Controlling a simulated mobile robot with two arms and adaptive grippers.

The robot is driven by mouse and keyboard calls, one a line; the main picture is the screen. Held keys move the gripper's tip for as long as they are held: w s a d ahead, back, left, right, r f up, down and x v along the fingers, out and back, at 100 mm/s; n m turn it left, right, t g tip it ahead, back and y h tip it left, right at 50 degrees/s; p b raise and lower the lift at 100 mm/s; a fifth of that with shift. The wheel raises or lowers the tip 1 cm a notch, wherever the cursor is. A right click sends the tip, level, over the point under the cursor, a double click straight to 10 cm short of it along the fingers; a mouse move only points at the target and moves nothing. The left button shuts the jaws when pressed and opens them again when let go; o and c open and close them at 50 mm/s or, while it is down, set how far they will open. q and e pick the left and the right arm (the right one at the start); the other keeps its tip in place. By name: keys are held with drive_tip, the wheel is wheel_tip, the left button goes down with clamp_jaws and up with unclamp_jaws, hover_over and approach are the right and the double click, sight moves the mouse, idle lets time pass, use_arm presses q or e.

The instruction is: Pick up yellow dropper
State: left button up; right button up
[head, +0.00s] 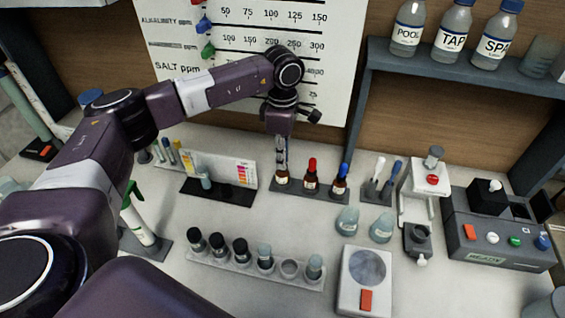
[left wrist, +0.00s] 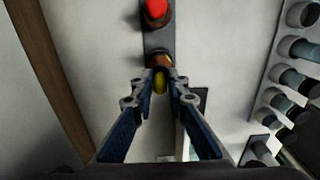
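My left gripper (head: 281,153) points straight down over the leftmost amber bottle (head: 282,181) in the dark dropper rack (head: 297,189). In the left wrist view the yellow dropper bulb (left wrist: 160,82) sits between my fingertips (left wrist: 162,77), which close in tightly on both sides of it. The brown bottle (left wrist: 161,61) shows just beyond the tips, in the rack. In the head view the fingers hide the yellow bulb. My right gripper is not in view.
A red dropper (head: 311,167) and a blue dropper (head: 343,170) stand close to the right in the same rack. A test-strip stand (head: 227,173) is to the left. A vial rack (head: 253,269), beakers (head: 347,219) and a scale (head: 365,281) stand nearer.

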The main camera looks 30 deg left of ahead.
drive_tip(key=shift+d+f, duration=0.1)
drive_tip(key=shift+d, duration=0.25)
use_arm(q)
drive_tip(key=shift+s+r+b, duration=0.1)
drive_tip(key=shift+r+b, duration=0.1)
drive_tip(key=shift+b, duration=0.35)
wheel_tip(320, 180, up, 6)
drive_tip(key=b, duration=0.2)
drive_tip(key=shift+d+f+b, duration=0.1)
drive_tip(key=shift+b, duration=0.3)
drive_tip(key=s+d+b, duration=0.2)
drive_tip(key=s+b, duration=0.1)
drive_tip(key=s, duration=0.6)
drive_tip(key=s+d+b, duration=0.3)
drive_tip(key=s, duration=0.7)
drive_tip(key=shift+r, duration=0.4)
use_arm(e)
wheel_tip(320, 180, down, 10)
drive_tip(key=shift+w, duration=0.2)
use_arm(q)
drive_tip(key=shift+s, duration=0.1)
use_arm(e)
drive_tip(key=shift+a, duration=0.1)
use_arm(q)
drive_tip(key=shift+r+p, duration=0.3)
drive_tip(key=shift+r, duration=0.45)
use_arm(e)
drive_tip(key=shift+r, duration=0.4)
